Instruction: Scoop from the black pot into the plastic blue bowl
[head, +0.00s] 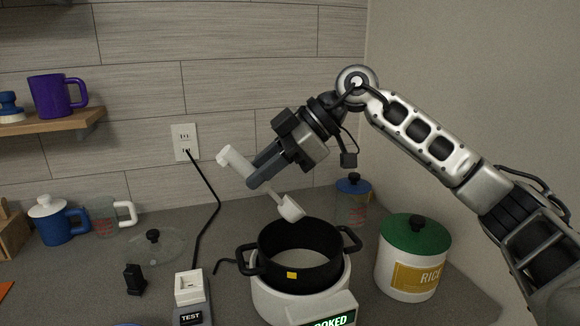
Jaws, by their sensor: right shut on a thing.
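The black pot (312,272) sits in a white cooker base (285,302), with its opening facing up and pale contents or a pale bottom inside. My right gripper (257,174) is above and left of the pot, shut on the handle of a white scoop (291,209). The scoop tilts down to the right, and its cup is over the pot's back rim area; I cannot tell what is in it. A thin blue edge (128,324) at the bottom of the picture may be the plastic blue bowl, mostly cut off. My left gripper is not in view.
A rice canister (409,276) with a green lid stands right of the pot, and a blue-lidded jar (353,204) behind it. A glass lid (154,249), a black block (134,280) and a test device (190,290) lie left. A cable (211,210) hangs from the outlet.

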